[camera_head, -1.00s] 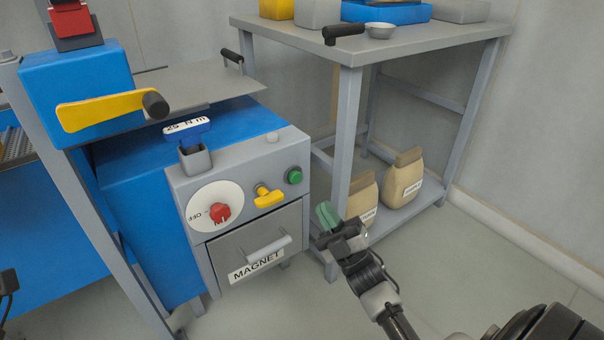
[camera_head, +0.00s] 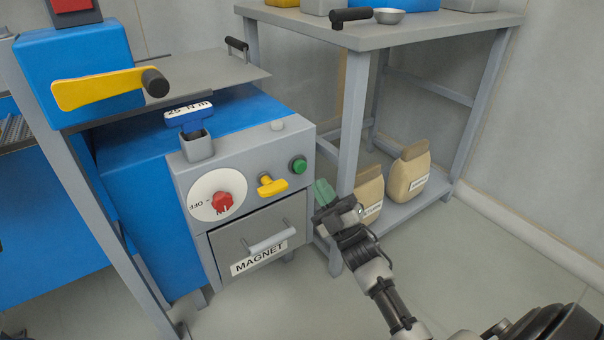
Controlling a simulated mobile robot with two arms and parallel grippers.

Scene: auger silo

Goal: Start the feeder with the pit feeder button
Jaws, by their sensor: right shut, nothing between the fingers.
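A green round button (camera_head: 298,166) sits at the right end of the grey control panel (camera_head: 240,150) on the blue machine. It looks unobstructed; I cannot read a label by it. A yellow handle (camera_head: 271,186) and a red rotary knob (camera_head: 222,203) on a white dial marked OFF are to its left. My right gripper (camera_head: 324,192) has green fingertips, is shut and empty, and hovers to the right of and a little below the green button in the picture, apart from the panel. My left gripper is not in view.
A drawer labelled MAGNET (camera_head: 258,240) is below the panel. A grey table (camera_head: 400,38) stands at the right, its leg just behind my right gripper, with paper sacks (camera_head: 407,172) on its lower shelf. A yellow lever (camera_head: 100,90) sticks out at the left. Floor at front right is clear.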

